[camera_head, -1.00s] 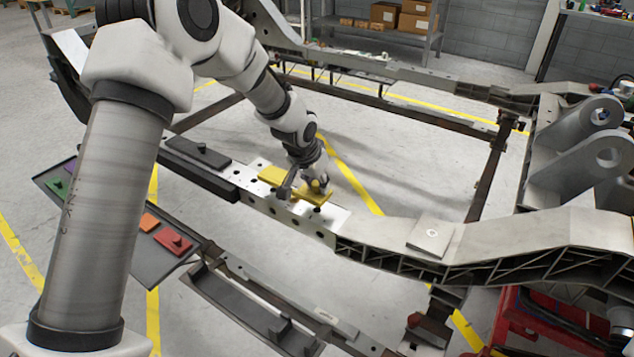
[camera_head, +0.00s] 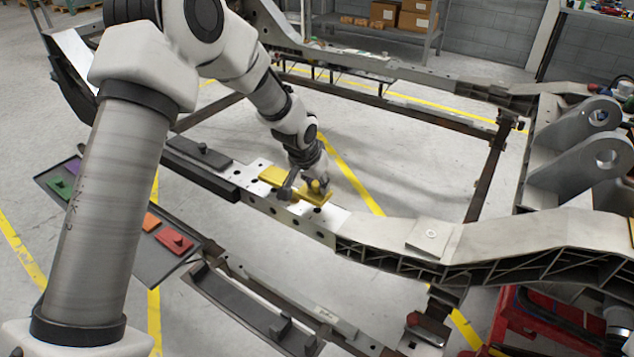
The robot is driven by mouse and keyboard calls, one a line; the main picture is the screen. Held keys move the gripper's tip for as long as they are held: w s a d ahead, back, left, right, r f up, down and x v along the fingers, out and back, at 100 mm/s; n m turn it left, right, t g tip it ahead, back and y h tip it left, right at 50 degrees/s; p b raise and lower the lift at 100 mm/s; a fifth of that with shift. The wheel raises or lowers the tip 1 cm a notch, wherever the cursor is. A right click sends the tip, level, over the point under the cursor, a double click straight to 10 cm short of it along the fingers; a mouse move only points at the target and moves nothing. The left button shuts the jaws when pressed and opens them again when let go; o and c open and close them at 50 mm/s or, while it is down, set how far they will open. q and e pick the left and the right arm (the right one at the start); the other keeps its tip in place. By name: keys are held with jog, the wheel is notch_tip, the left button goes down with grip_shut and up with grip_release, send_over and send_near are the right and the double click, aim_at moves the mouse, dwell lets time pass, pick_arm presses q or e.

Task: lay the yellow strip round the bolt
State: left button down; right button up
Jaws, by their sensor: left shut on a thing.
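The yellow strip (camera_head: 276,176) lies along the top of the bright metal rail (camera_head: 330,222), level or close to it. My left gripper (camera_head: 303,190) comes down over the strip and is shut on it near its middle. A yellow raised part of the strip shows between the fingers. The bolt cannot be made out; the gripper and strip may hide it, so I cannot tell whether the strip is round it. My right gripper is not in view.
A dark tray (camera_head: 150,262) at the left holds green, purple, orange and red pieces (camera_head: 173,241). A black piece (camera_head: 203,153) lies on the rail left of the strip. A square plate (camera_head: 430,235) sits on the rail further right.

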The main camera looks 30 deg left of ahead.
aim_at(315, 193)
pick_arm(q)
jog(key=shift+f, duration=0.15)
jog(key=shift+f+b, duration=1.15)
jog(key=shift+f, duration=0.8)
jog(key=c, duration=0.8)
grip_release()
jog(key=shift+r, duration=0.15)
notch_tip(315, 193, up, 9)
jog(key=p, duration=0.8)
